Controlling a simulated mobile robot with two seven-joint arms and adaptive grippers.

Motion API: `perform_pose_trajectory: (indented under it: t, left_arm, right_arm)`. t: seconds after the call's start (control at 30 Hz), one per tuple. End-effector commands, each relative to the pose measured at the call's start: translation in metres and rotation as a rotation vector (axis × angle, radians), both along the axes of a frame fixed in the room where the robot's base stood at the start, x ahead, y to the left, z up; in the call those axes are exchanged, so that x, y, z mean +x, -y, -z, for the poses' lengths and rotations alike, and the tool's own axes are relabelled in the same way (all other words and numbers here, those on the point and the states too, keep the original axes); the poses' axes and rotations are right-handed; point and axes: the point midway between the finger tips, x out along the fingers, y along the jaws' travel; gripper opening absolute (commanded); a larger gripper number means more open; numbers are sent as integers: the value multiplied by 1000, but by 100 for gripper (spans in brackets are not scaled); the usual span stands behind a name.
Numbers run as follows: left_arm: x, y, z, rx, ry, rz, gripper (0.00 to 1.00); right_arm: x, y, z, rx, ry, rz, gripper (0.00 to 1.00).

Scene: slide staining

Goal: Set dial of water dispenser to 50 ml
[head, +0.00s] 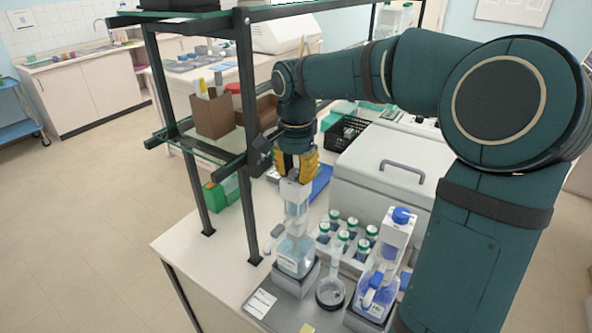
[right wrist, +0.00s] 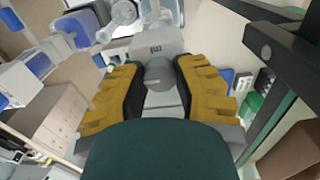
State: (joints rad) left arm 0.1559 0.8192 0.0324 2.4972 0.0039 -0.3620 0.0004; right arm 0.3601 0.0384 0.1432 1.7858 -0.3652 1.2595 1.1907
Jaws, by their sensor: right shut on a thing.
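The water dispenser (head: 295,205) stands upright on a grey block at the bench's front, a clear head on a bottle of pale blue liquid (head: 297,256). My right gripper (head: 296,173) comes down from above onto its top. In the right wrist view, the yellow-padded fingers (right wrist: 157,82) are closed around the grey dial (right wrist: 158,72) on the white dispenser head (right wrist: 158,46). The fingers partly hide the dial, and I cannot read its setting. My left gripper is not in view.
A second dispenser with a blue cap (head: 401,216) and blue liquid stands to the right. A dark shelf frame (head: 245,150) rises close on the left. A white lidded box (head: 385,175) stands behind.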

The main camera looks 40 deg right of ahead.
Motion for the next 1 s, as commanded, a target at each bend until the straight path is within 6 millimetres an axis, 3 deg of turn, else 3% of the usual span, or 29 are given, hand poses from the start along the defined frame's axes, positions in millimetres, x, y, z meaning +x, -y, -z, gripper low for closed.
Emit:
perform_pose_trajectory:
  t: [0.13,0.17,0.23,0.27,0.67,1.0]
  left_arm:
    - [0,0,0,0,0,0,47]
    - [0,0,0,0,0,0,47]
    - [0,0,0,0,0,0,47]
    - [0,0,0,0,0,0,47]
    - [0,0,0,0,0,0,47]
    - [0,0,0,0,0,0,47]
  right_arm:
    - [0,0,1,0,-2,0,0]
    - [0,0,1,0,-2,0,35]
    - [0,0,1,1,-1,0,59]
    - [0,0,1,1,-1,0,62]
    - [0,0,-7,-1,1,-1,62]
    - [1,0,-70,-1,4,-1,62]
